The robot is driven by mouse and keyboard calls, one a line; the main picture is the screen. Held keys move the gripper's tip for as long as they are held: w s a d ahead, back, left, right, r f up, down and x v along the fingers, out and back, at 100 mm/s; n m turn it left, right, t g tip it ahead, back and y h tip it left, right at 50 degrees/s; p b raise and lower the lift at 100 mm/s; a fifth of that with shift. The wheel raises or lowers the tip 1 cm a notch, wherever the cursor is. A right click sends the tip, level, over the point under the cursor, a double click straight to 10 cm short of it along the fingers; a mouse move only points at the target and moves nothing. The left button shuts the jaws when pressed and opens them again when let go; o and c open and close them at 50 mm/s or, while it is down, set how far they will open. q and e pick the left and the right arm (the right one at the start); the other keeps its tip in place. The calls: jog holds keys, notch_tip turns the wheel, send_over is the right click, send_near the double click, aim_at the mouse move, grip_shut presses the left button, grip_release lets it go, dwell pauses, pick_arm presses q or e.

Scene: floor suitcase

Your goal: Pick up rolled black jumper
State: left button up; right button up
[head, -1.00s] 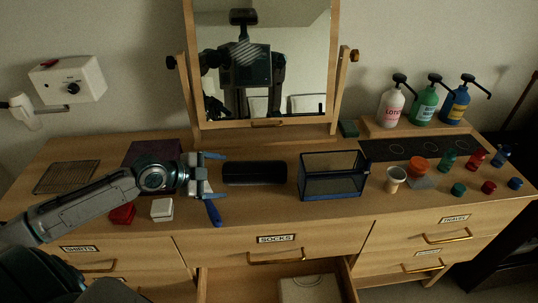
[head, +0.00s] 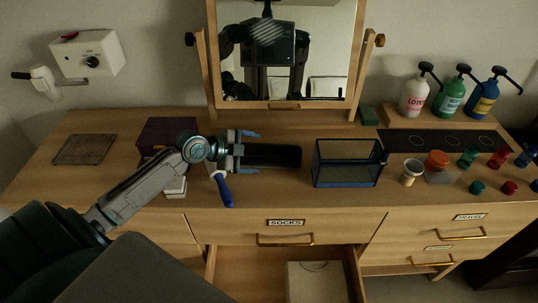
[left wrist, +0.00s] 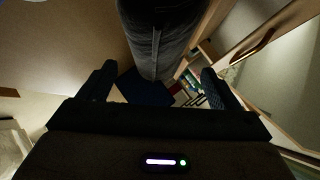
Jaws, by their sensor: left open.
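The rolled black jumper (head: 275,156) lies lengthwise left to right on the dresser top, left of the mesh-sided box. In the left wrist view it is a dark grey roll (left wrist: 158,38) at the top centre. My left gripper (head: 252,152) is open at the roll's left end, one finger on the far side and one on the near side. In the left wrist view the two fingertips (left wrist: 158,78) stand apart with the roll's near end between them. I cannot tell whether they touch it. My right gripper is not in view.
A mesh-sided box (head: 347,167) stands right of the roll. A blue-handled tool (head: 226,191) lies just in front of the left gripper. A dark purple box (head: 165,133) and a white item (head: 176,187) sit by the left arm. A drawer below is open, holding a pale box (head: 313,283).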

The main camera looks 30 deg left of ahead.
aim_at(260, 154)
pick_arm(q)
jog(key=shift+p+x, duration=1.15)
jog(key=shift+x, duration=0.8)
jog(key=shift+w+d+f, duration=0.1)
jog(key=shift+w+f, duration=0.35)
jog(key=shift+f, duration=0.2)
jog(key=c, duration=1)
